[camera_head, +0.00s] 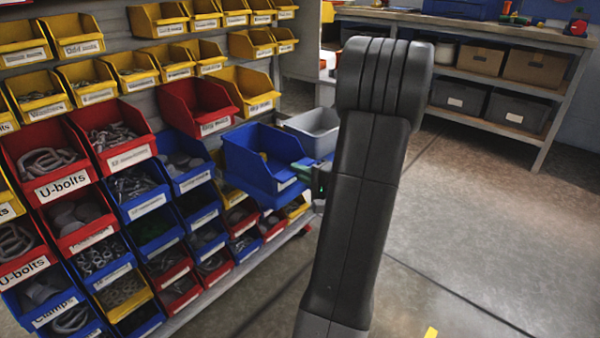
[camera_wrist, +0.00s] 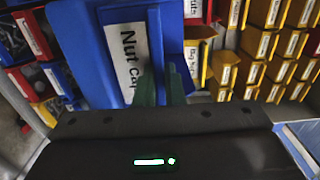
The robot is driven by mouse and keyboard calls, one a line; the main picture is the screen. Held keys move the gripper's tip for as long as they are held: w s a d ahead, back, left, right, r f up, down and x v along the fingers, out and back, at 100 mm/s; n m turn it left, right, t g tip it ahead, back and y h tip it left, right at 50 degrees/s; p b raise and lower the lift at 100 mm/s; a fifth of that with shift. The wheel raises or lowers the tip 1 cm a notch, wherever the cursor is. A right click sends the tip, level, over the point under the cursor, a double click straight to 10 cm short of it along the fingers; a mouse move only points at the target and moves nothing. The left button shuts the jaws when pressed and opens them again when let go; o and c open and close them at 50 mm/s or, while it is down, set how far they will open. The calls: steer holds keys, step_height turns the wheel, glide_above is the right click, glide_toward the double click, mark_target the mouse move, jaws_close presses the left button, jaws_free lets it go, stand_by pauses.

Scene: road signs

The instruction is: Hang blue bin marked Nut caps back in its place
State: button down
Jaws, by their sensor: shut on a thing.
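The blue bin marked Nut caps (camera_wrist: 95,50) fills the upper left of the wrist view, its white label reading "Nut Ca..." with the rest hidden behind a green finger. In the head view the blue bin (camera_head: 262,150) is held upright in front of the rack's right part, with something small and yellow showing inside. My gripper (camera_head: 312,168) is shut on the bin's front from the right; its green fingers (camera_wrist: 160,88) also show in the wrist view. Whether the bin touches the rack cannot be told.
The rack holds rows of yellow bins (camera_head: 93,92), red bins (camera_head: 107,140) and blue bins (camera_head: 140,190), most with parts inside. A grey bin (camera_head: 315,128) is just behind the held bin. A workbench (camera_head: 490,30) stands at the back right. The floor (camera_head: 470,230) at right is clear.

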steer(key=shift+r, duration=0.1)
steer(key=shift+r+p, duration=0.55)
steer(key=shift+r, duration=0.85)
steer(key=b+v, duration=0.2)
steer(key=v, duration=1)
stand_by(1.0)
